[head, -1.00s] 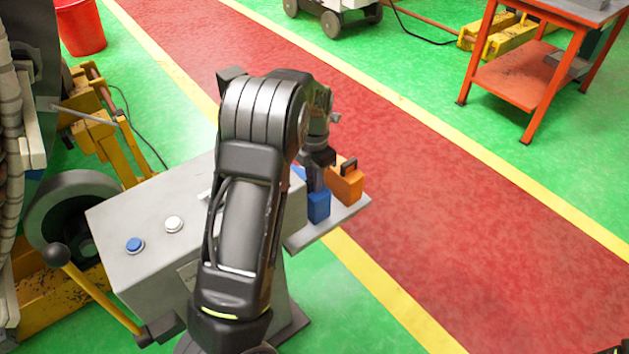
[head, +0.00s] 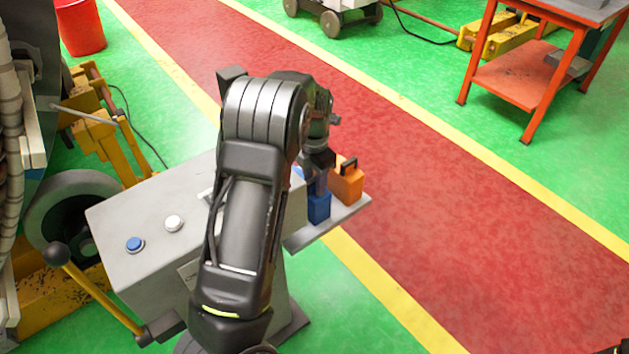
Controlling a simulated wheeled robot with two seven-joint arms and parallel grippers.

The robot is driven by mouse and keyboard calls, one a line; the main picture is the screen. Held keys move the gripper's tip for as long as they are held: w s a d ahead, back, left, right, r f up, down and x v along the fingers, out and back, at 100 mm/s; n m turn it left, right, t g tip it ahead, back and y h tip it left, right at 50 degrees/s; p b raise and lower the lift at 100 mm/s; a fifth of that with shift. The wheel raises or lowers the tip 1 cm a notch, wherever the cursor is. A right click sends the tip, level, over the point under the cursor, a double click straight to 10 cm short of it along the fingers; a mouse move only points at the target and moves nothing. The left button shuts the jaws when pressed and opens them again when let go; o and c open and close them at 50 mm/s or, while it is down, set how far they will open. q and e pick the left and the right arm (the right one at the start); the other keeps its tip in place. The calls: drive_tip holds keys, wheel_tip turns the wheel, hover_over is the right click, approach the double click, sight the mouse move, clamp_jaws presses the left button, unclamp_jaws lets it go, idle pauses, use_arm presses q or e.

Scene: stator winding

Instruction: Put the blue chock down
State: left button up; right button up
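The blue chock (head: 319,208) is upright at the grey shelf plate (head: 322,229) on the side of the grey console. It appears to rest on the plate, though its underside is hard to see. My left gripper (head: 320,184) points down right at the top of the blue chock. The chock's handle is hidden behind the fingers, and whether they grip it is too small to tell. An orange chock (head: 347,188) with a dark handle stands just to the right on the same plate. Only a dark sliver, perhaps my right gripper (head: 620,348), shows at the bottom right corner.
The grey console (head: 150,205) carries a blue button (head: 134,245) and a white button (head: 173,223). My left arm covers part of it. A yellow lever (head: 100,297) with a black knob is at its front. A red walkway (head: 430,210) lies open to the right.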

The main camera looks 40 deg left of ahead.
use_arm(q)
wheel_tip(320, 180, up, 12)
drive_tip(key=shift+r, duration=0.15)
idle(0.3)
idle(0.5)
